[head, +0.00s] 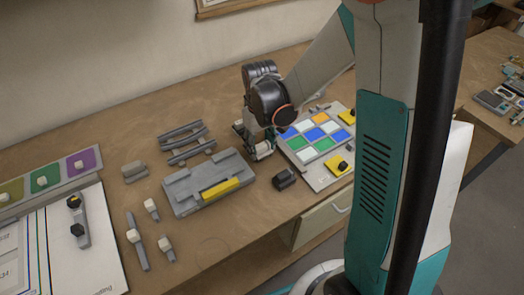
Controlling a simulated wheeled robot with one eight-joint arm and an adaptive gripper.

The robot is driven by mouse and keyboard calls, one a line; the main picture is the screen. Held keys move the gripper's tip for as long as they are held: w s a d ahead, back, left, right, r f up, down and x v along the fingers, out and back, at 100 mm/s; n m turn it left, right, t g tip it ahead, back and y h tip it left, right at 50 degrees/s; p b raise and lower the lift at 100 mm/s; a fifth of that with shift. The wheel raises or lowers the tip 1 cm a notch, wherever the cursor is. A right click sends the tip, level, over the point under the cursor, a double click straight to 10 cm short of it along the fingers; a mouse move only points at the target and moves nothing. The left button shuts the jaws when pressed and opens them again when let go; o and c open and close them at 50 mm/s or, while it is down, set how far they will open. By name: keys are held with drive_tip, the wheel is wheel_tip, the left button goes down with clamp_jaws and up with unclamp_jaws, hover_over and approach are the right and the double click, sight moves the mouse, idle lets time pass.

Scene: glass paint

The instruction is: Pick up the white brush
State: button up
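Several grey-handled tools with whitish heads lie at the front left of the table, and any of them could be the white brush: a short one (151,208), a long one (137,240) and another short one (167,247). I cannot tell which one is meant. My gripper (255,148) points down between the grey block with a yellow bar and the coloured-square panel, to the right of these tools and apart from them. A small whitish piece shows at its tip; I cannot tell whether it is a fingertip or a held thing. The arm partly hides the fingers.
The grey block (183,197) with a yellow bar (219,189) is left of my gripper. A dark block (285,179) lies in front. The coloured-square panel (318,178) is at right. Grey racks (190,153) stand behind. A coloured palette (45,181) and white sheet (95,270) are left.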

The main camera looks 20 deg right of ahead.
drive_tip(key=shift+c, duration=0.5)
wheel_tip(320, 180, up, 20)
drive_tip(key=p, duration=0.6)
drive_tip(key=o, duration=0.5)
drive_tip(key=shift+c, duration=1.4)
